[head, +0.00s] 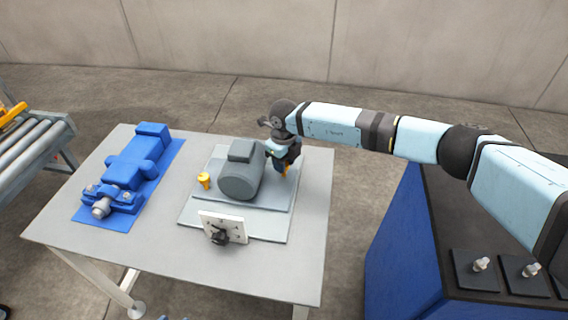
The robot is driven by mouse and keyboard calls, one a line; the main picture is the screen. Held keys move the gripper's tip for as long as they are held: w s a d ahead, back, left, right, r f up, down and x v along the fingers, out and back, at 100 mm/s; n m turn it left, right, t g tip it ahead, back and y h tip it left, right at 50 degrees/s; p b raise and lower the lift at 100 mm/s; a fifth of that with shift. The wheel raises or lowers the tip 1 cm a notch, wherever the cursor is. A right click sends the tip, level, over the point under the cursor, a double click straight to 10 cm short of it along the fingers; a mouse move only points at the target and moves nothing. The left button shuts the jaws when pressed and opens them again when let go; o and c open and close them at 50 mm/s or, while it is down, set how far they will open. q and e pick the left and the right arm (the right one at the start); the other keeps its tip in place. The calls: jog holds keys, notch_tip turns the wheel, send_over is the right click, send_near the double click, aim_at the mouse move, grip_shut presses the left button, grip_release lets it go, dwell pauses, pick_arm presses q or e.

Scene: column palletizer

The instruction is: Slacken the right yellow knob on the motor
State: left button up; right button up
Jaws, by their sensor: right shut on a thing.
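The grey motor (241,176) stands on a grey base plate (262,224) on the table. A yellow knob (204,180) stands upright to the left of the motor. The right yellow knob (284,169) is at the motor's right side, mostly hidden by my right gripper (284,163). My right gripper points down from above and is shut on this knob. My left gripper is out of view.
A blue machine (128,165) lies on a blue mat at the table's left. A white panel with a black knob (223,227) stands in front of the motor. A blue cabinet (410,245) is at the right, a roller conveyor (35,140) at the far left. The table's front is clear.

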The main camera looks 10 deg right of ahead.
jog(key=shift+r, duration=0.15)
dwell(0.4)
jog(key=o, duration=0.9)
jog(key=shift+o, duration=0.2)
notch_tip(320, 180, up, 14)
jog(key=shift+f, duration=0.25)
